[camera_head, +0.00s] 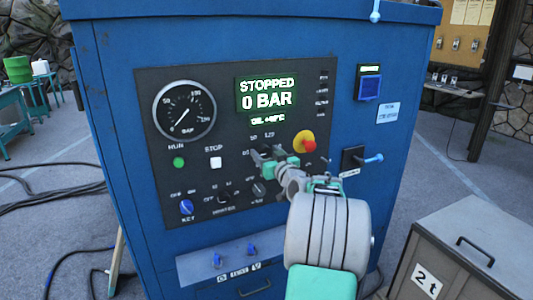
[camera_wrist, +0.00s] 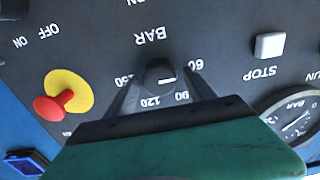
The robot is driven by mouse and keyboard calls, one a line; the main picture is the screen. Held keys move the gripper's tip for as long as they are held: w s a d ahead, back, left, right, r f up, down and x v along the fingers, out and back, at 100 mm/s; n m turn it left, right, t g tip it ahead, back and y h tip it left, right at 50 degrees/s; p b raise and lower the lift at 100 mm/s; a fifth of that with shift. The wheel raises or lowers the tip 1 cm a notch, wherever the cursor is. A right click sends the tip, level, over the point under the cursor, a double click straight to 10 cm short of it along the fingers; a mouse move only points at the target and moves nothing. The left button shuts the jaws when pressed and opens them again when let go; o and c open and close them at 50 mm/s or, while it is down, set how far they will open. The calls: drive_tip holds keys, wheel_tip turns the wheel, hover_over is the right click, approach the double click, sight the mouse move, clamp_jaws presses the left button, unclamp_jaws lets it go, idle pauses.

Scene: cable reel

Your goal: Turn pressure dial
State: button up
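The pressure dial (camera_wrist: 160,73) is a small black knob on the dark panel. In the upside-down wrist view, BAR and the numbers 60, 90, 120 and 150 are printed around it. A pale mark shows on the knob's right side, near 60 and 90. My gripper (camera_wrist: 161,76) is open, one finger on each side of the knob, with a gap visible at each side. Whether the fingertips touch the panel cannot be told. In the head view my gripper (camera_head: 259,153) is at the panel and mostly hides the dial.
The display (camera_head: 266,95) reads STOPPED, 0 BAR. The pressure gauge (camera_head: 184,110) is left of it. A red emergency button (camera_head: 308,146) on yellow sits close right of my gripper. A white STOP button (camera_head: 216,162) is to its left. A grey cabinet (camera_head: 465,245) stands front right.

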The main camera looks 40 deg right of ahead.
drive_tip(key=c, duration=1.3)
drive_tip(key=shift+f+m, duration=0.1)
drive_tip(key=shift+m, duration=0.2)
drive_tip(key=m+b, duration=0.2)
drive_tip(key=m, duration=0.2)
drive_tip(key=shift+d+b, duration=0.1)
drive_tip(key=shift+b, duration=0.25)
drive_tip(key=m, duration=0.4)
drive_tip(key=shift+s, duration=0.1)
drive_tip(key=shift+d+m, duration=0.1)
drive_tip(key=shift+m, duration=1.5)
